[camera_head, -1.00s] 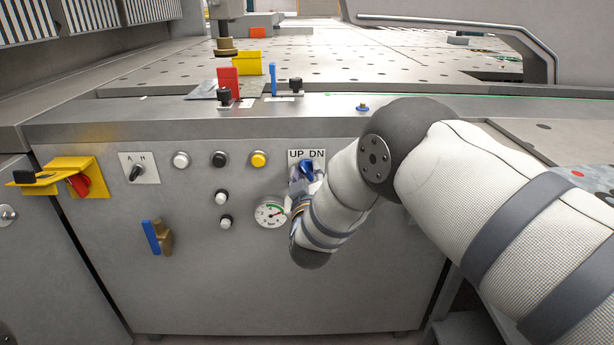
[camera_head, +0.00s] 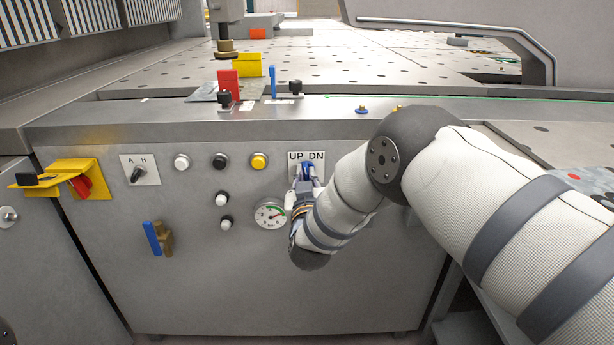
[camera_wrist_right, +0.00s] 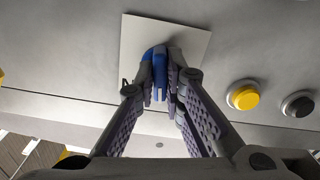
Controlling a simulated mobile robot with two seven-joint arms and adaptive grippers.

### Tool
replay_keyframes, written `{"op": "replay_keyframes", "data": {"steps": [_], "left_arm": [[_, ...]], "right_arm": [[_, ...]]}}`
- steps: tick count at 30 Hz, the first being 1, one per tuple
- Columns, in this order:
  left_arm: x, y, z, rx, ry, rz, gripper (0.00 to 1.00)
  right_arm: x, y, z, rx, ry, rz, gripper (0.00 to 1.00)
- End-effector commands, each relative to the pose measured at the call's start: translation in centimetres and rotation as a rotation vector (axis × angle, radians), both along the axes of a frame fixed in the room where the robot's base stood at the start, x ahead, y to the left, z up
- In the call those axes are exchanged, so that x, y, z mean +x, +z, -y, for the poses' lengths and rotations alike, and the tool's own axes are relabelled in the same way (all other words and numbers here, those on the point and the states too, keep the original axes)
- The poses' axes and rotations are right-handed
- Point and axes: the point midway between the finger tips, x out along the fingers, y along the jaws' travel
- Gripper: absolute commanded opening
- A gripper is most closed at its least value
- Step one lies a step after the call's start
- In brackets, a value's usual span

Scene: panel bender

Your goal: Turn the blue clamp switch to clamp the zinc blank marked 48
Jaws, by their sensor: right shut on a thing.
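The blue clamp switch (camera_head: 307,169) sits on a white plate marked UP DN (camera_head: 318,156) on the front panel. My right gripper (camera_head: 305,181) reaches it from below and is shut on it. In the right wrist view the two fingers (camera_wrist_right: 161,80) close on either side of the blue knob (camera_wrist_right: 160,93), against the white plate (camera_wrist_right: 135,35). My left gripper is out of view.
A pressure gauge (camera_head: 270,214) is close left of my right wrist. Yellow (camera_head: 259,160), black (camera_head: 220,160) and white (camera_head: 182,162) buttons line the panel. A blue-handled valve (camera_head: 152,237) and red switch on yellow (camera_head: 82,186) are further left.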

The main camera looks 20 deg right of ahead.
Motion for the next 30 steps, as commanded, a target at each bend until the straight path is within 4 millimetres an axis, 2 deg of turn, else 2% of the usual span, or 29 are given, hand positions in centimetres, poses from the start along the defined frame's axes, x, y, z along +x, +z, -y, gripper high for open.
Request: {"op": "replay_keyframes", "data": {"steps": [18,30], "left_arm": [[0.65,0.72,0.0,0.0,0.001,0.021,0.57],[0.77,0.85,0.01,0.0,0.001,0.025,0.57]], "right_arm": [[-0.05,-0.1,0.0,0.513,-0.002,0.145,0.0],[-0.06,-0.18,-0.06,0.673,-0.001,0.189,0.0]]}}
